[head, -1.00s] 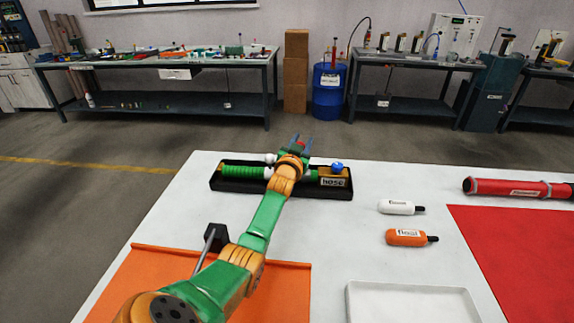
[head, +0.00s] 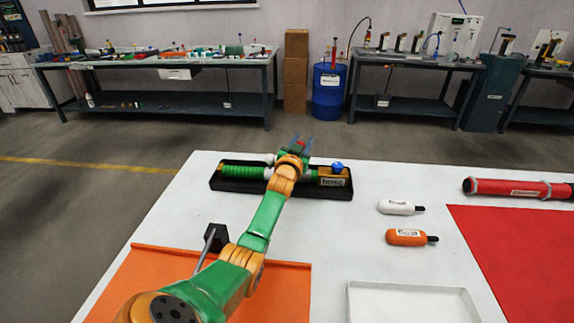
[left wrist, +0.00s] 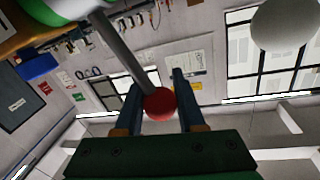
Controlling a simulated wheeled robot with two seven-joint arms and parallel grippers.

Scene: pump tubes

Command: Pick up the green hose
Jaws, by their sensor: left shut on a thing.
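The green ribbed hose (head: 240,173) lies in a long black tray (head: 250,189) labelled "hose" at the far side of the white table. My left gripper (head: 301,143) is over the tray's middle, and my arm hides part of what lies there. In the left wrist view the left gripper (left wrist: 158,95) is shut on a red ball (left wrist: 160,104) at the end of a grey rod (left wrist: 122,52). The rod runs up to a green and white part (left wrist: 65,8) at the top left. A white ball (left wrist: 283,24) shows at the top right. My right gripper is not in view.
A blue knob (head: 337,168) sits at the tray's right end. White (head: 396,207) and orange (head: 405,237) bottles lie to the right. A red tube (head: 515,188), red mat (head: 520,240), orange mat (head: 285,290) and white tray (head: 410,287) are on the table. The table's middle is clear.

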